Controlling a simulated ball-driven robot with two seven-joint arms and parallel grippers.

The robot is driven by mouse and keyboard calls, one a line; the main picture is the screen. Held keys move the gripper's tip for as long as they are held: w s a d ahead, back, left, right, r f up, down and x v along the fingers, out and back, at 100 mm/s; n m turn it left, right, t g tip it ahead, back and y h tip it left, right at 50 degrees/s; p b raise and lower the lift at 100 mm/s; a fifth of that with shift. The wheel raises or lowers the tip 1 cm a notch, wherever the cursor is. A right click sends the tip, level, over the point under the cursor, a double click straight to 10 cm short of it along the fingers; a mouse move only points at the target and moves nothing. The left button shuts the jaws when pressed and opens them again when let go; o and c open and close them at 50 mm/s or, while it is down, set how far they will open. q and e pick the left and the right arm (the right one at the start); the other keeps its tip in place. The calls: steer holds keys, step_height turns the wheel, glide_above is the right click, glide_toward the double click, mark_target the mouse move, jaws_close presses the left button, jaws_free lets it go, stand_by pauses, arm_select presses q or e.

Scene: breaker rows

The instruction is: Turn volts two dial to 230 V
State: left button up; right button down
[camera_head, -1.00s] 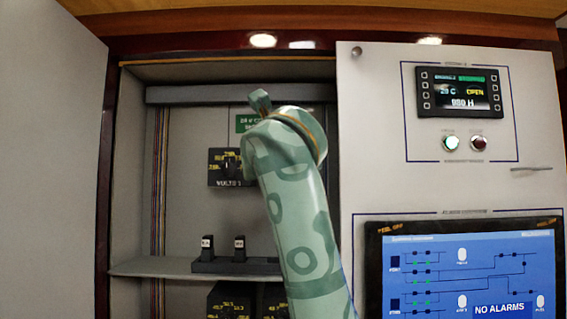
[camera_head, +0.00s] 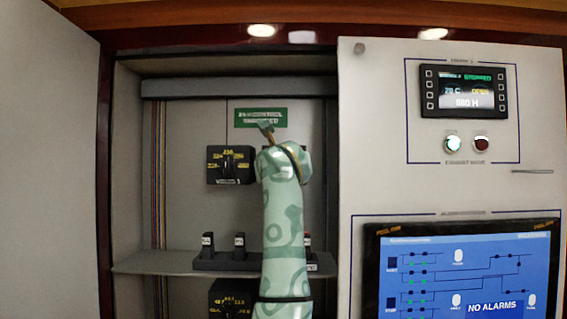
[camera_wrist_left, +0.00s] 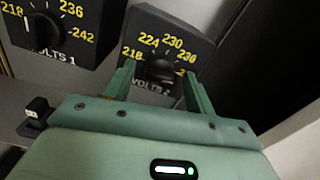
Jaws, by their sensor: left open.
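The volts two dial (camera_wrist_left: 172,32) is a black box with yellow numbers, 230 at its top, in the left wrist view. Its round black knob (camera_wrist_left: 160,67) sits low on the face; I cannot read its pointer. My left gripper (camera_wrist_left: 158,76) is open, its green fingers spread to either side of the knob; contact cannot be told. The fingers partly cover the dial's lower face and label. In the head view my left gripper (camera_head: 266,130) shows small inside the cabinet, and my patterned arm hides the volts two dial.
The volts one dial (camera_head: 230,165) is left of my arm; it also shows in the left wrist view (camera_wrist_left: 55,28). Below are a shelf (camera_head: 150,262) with a row of black switches (camera_head: 239,245) and another dial (camera_head: 232,298). A panel with a screen (camera_head: 465,270) stands right.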

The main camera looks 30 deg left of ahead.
arm_select(q)
steer(key=c, duration=1)
steer(key=shift+s+a+f+n+b, duration=0.15)
steer(key=shift+n+b, duration=0.8)
steer(key=shift+n, duration=2.95)
steer(key=shift+w+f+n+b, duration=0.1)
steer(key=shift+n+b, duration=0.8)
steer(key=shift+n, duration=3)
